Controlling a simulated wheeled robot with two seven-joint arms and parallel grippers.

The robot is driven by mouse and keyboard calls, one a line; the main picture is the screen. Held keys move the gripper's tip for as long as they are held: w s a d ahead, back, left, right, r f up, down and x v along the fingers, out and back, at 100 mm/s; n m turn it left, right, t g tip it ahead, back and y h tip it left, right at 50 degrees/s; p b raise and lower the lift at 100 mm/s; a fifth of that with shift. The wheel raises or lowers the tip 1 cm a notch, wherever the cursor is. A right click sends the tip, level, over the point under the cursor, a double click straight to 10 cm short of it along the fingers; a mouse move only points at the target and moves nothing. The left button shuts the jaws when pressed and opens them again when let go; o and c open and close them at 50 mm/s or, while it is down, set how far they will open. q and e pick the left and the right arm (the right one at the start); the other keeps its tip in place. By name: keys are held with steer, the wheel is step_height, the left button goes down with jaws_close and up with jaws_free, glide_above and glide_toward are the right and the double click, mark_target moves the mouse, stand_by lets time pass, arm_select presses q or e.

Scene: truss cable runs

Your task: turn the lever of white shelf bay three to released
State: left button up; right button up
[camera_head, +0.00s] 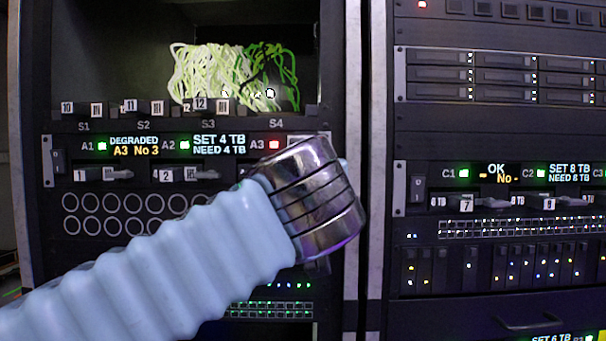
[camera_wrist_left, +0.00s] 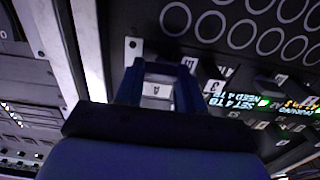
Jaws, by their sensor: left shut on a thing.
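The white-lettered shelf A shows in the head view with bay A1, bay A2 and bay A3. Bay A3's light (camera_head: 274,144) is red, and a display (camera_head: 134,145) reads "DEGRADED A3 No 3". My left gripper (camera_wrist_left: 157,78) has its dark blue fingers around the lever of bay three (camera_wrist_left: 156,90), beside the number 3 label (camera_wrist_left: 213,87) in the left wrist view. The fingers hide most of the lever, so its angle cannot be told. In the head view my pale sleeved arm and metal wrist cover that spot. My right gripper is in neither view.
The lever of bay one (camera_head: 118,174) and the lever of bay two (camera_head: 206,174) sit to the left on the same shelf. Pale and green cables (camera_head: 225,75) are bundled in the compartment above. A second rack with shelf C (camera_head: 497,170) stands at the right, past a metal post.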

arm_select(q)
steer(key=shift+m, duration=0.3)
steer(key=shift+d+f+m+p, duration=0.1)
steer(key=shift+m+p, duration=0.7)
steer(key=shift+m, duration=3.45)
steer(key=shift+d+f+m+p, duration=0.1)
steer(key=shift+m+p, duration=0.65)
steer(key=shift+m, duration=3.5)
steer(key=o, duration=1)
steer(key=shift+o, duration=0.2)
steer(key=shift+s, duration=0.1)
